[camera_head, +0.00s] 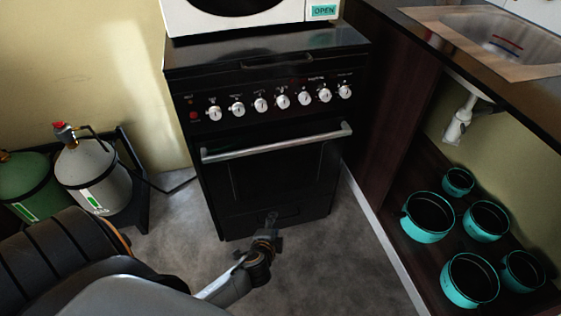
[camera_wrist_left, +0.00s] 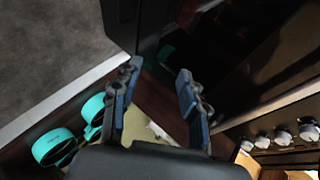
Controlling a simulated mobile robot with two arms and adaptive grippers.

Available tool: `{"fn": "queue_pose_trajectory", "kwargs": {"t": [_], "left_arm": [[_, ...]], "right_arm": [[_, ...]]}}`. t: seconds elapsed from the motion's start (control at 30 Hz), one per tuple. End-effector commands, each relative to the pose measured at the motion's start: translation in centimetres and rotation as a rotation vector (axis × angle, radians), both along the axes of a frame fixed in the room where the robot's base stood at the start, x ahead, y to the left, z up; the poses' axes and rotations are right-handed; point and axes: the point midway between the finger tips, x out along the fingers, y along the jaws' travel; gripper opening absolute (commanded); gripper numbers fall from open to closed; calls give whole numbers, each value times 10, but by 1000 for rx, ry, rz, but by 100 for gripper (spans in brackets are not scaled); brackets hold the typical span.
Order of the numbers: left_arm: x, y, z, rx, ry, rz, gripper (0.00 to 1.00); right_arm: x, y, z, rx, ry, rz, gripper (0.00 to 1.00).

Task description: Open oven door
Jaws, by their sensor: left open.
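The black oven (camera_head: 270,110) stands against the wall with its door (camera_head: 275,180) shut. A silver bar handle (camera_head: 278,143) runs across the top of the door, below a row of white knobs. My left gripper (camera_head: 268,232) is in front of the lower part of the oven, below the handle and apart from it. In the left wrist view, its two blue-padded fingers (camera_wrist_left: 157,82) are spread with nothing between them. There the handle (camera_wrist_left: 275,105) crosses the right side, off to one side of the fingers. My right gripper is not in view.
A white appliance (camera_head: 240,15) sits on the oven top. Gas cylinders (camera_head: 88,175) stand at left. At right, a sink counter (camera_head: 500,40) has a shelf below with several teal pots (camera_head: 428,217). Grey floor (camera_head: 335,265) in front of the oven is clear.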

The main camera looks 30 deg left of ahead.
Motion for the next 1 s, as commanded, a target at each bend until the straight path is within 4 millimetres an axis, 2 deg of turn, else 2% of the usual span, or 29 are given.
{"fn": "queue_pose_trajectory", "kwargs": {"t": [0.03,0.13,0.2,0.3,0.4,0.5,0.67,1.0], "left_arm": [[15,3,11,60,-70,-10,43],[34,10,59,180,-191,-13,43],[40,14,90,251,-265,-6,43],[42,17,126,327,-348,10,43],[41,19,150,374,-401,23,43],[42,21,163,397,-426,31,43],[56,29,168,404,-434,33,43],[119,61,167,402,-432,33,43]], "right_arm": [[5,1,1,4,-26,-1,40],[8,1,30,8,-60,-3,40],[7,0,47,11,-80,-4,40],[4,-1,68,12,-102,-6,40],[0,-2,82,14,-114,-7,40],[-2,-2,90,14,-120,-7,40],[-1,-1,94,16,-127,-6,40],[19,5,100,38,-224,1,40]]}}
